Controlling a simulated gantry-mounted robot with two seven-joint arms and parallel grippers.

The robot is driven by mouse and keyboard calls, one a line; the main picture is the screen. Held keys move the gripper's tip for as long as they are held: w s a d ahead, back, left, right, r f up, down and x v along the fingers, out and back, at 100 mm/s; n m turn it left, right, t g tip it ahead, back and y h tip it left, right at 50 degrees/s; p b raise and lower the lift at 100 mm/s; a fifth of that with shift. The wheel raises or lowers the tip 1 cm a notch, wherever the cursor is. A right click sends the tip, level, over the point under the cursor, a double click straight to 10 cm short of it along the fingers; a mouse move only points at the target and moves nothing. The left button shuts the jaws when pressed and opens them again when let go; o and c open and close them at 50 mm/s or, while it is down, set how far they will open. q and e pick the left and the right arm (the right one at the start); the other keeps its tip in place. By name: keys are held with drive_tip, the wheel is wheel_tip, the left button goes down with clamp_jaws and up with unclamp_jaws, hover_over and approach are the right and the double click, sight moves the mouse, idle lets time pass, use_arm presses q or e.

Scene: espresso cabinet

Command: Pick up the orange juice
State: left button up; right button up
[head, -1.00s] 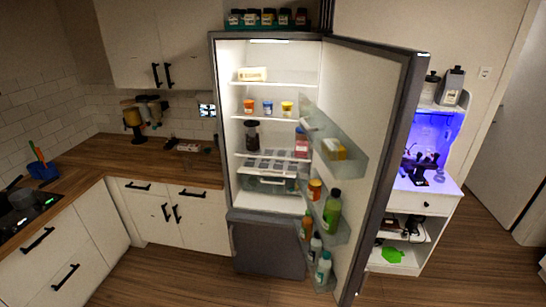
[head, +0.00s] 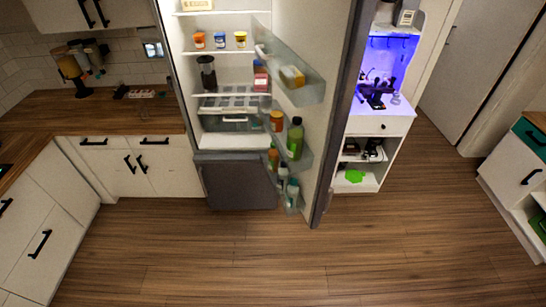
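The fridge (head: 236,170) stands open, its door swung out to the right. In the lower part of the door, an orange bottle (head: 273,158) stands partly hidden behind the shelf front; it may be the orange juice, but no label is readable. A green bottle (head: 295,138) and an orange jar (head: 277,121) stand in the door shelf beside and above it. Neither of my grippers is in view.
The open fridge door (head: 338,110) juts into the room. A white cabinet (head: 380,127) with blue light stands right of it. A wooden counter (head: 100,108) lies left of the fridge. The wooden floor (head: 300,260) in front is clear.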

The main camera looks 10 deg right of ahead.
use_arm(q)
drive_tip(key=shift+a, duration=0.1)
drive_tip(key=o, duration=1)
